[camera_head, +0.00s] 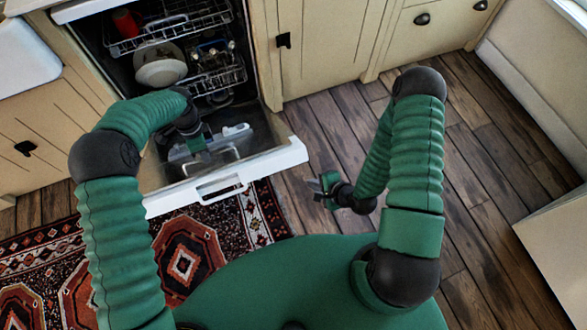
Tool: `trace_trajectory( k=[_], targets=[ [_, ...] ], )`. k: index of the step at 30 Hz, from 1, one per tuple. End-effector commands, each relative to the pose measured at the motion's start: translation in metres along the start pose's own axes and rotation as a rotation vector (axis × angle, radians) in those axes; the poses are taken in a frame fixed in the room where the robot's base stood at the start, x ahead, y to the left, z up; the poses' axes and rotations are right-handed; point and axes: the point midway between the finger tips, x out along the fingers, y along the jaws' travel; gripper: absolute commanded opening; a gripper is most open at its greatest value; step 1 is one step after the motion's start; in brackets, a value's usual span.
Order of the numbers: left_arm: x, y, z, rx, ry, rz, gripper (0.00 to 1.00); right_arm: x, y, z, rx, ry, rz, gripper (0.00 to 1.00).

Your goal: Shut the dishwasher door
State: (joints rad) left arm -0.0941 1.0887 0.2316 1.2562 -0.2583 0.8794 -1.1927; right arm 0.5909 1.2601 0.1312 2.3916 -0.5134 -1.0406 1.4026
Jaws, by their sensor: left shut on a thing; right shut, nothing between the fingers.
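The dishwasher (262,75) stands open at the upper left. Its door (264,158) is folded down low over the floor, inner face up, with a white outer edge and a handle slot. My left gripper (193,150) is over the door's inner face, shut on a light grey piece there; my arm partly hides it, and I cannot tell whether it belongs to the door. My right gripper (318,184) is shut and empty, beyond the door's right corner, above the wood floor.
The racks (180,25) hold a white plate (160,68), a red item (126,23) and other dishes inside the dishwasher. A patterned rug (190,235) lies below the door. Cream cabinets (325,45) line the back. Wood floor (480,180) is clear on the right.

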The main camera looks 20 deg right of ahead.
Motion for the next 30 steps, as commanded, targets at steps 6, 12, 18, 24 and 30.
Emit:
trace_trajectory(
  k=[6, 12, 18, 24, 30],
  targets=[
    [-0.001, -0.009, 0.003, -0.003, 0.002, -0.028, 0.00, 0.004, 0.033, 0.031, 0.734, -0.114, -0.263, 0.00],
    [-0.002, -0.009, 0.003, -0.003, 0.003, -0.028, 0.00, -0.013, 0.038, 0.043, 1.232, -0.206, -0.476, 0.00],
    [-0.002, -0.009, 0.002, -0.003, 0.003, -0.028, 0.00, -0.016, 0.035, 0.043, 1.369, -0.238, -0.546, 0.00],
    [-0.002, -0.009, 0.002, -0.003, 0.002, -0.028, 0.00, 0.012, 0.018, 0.038, 1.363, -0.240, -0.546, 0.00],
    [-0.002, -0.009, 0.002, -0.003, 0.002, -0.028, 0.00, 0.051, -0.004, 0.032, 1.362, -0.238, -0.544, 0.00]
  ],
)
